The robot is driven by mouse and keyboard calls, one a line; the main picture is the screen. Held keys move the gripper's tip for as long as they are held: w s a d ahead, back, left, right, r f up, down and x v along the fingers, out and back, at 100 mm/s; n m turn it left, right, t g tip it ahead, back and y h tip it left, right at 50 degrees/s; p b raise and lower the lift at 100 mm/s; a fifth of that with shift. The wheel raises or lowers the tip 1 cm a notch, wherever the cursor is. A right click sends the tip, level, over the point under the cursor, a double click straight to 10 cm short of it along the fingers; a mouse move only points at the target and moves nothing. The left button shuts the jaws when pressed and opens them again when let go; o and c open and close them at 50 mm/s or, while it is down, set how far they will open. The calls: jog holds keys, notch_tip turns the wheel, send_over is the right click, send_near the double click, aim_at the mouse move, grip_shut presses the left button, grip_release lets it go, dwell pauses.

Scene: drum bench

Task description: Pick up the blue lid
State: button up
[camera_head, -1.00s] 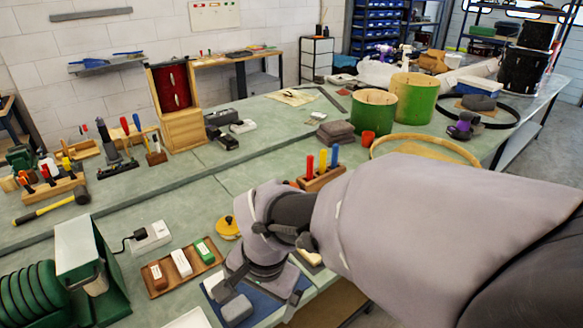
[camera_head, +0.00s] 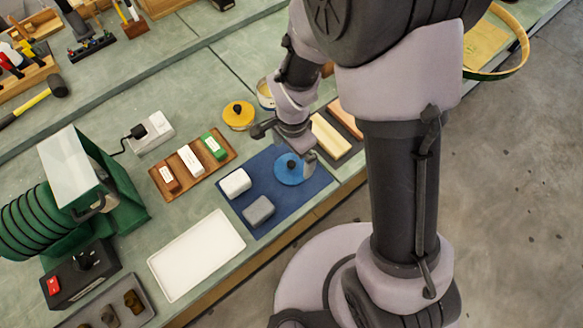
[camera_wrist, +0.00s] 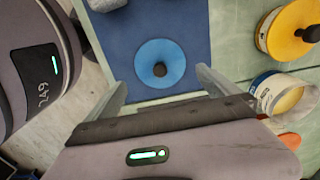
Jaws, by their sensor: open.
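The blue lid (camera_head: 290,168) is a round disc with a dark knob. It lies flat on a dark blue mat (camera_head: 272,215) near the bench's front edge. In the wrist view the lid (camera_wrist: 174,57) lies ahead of my gripper (camera_wrist: 160,82), roughly centred between the two spread fingers. My gripper (camera_head: 285,145) is open and empty, and in the head view it hangs beside and above the lid. I cannot tell the exact height between them.
A white block (camera_head: 235,183) and a grey block (camera_head: 258,211) share the mat. A yellow lid (camera_head: 238,115) and an open can (camera_wrist: 278,95) stand close by. A wooden tray (camera_head: 181,184) with three blocks and a white tray (camera_head: 196,256) lie to the left.

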aim_at(292, 163)
jog(key=f+b, duration=0.2)
jog(key=f, duration=0.3)
jog(key=shift+a+f, duration=0.2)
jog(key=shift+r, duration=0.1)
jog(key=c, duration=1.1)
jog(key=shift+c, duration=0.2)
